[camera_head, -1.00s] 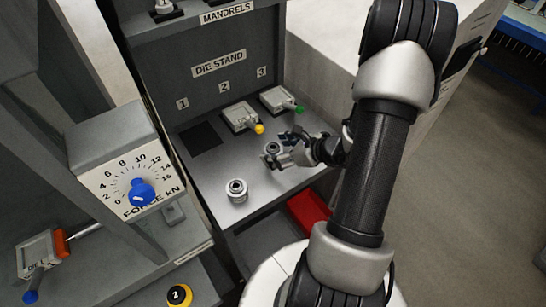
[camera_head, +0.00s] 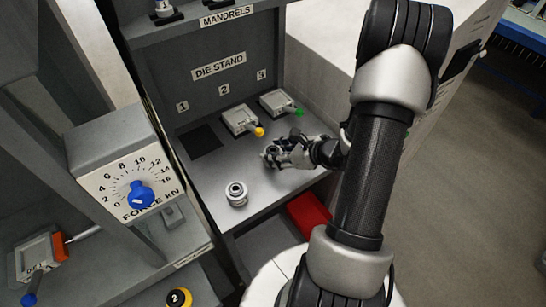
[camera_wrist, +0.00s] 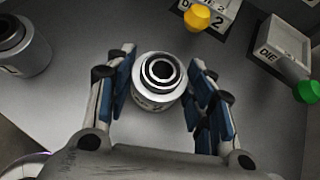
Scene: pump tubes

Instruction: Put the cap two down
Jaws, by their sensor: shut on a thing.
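A silver ring-shaped cap (camera_wrist: 160,78) stands upright between the blue-padded fingers of my gripper (camera_wrist: 163,92) in the wrist view. Its top rings face the camera, and the marking on its side is too blurred to read. In the head view my gripper (camera_head: 275,156) is over the right part of the grey die stand shelf (camera_head: 215,172), shut on this cap (camera_head: 271,151). The fingers partly hide it there. I cannot tell whether its base touches the shelf. A second, similar cap (camera_head: 237,193) stands upright near the shelf's front left; it also shows in the wrist view (camera_wrist: 22,45).
A die with a yellow knob (camera_head: 241,119) and one with a green knob (camera_head: 280,103) sit behind my gripper under labels 2 and 3. A dark square (camera_head: 200,140) lies under label 1. A red bin (camera_head: 308,214) is below the front edge. The shelf's middle is clear.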

